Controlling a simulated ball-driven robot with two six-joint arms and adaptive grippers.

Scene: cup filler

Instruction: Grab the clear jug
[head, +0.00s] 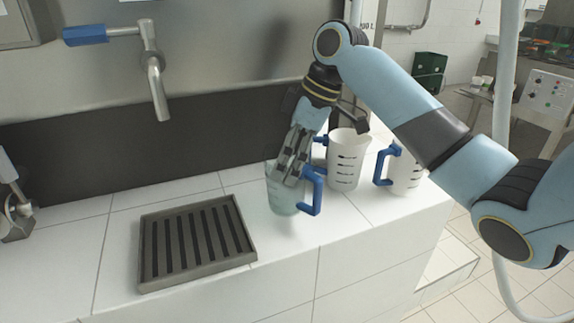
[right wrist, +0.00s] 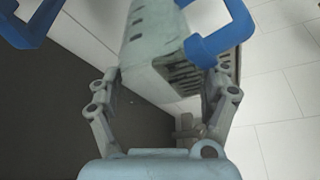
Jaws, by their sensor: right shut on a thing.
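The clear jug (head: 284,201), pale greenish with a blue handle, is upright at the front of the white counter, right of the drain tray. My right gripper (head: 289,170) reaches down from above and is shut on it at its upper part, with the fingers partly hiding the rim. I cannot tell whether its base touches the counter. In the right wrist view, the jug (right wrist: 155,38) and its blue handle show beyond the fingers of my right gripper (right wrist: 165,100). My left gripper is not in view.
Two white jugs with blue handles, one nearer (head: 344,165) and one farther right (head: 405,172), stand close behind the clear jug. A dark slotted drain tray (head: 147,283) lies to its left. A tap (head: 156,80) with a blue lever hangs above the tray.

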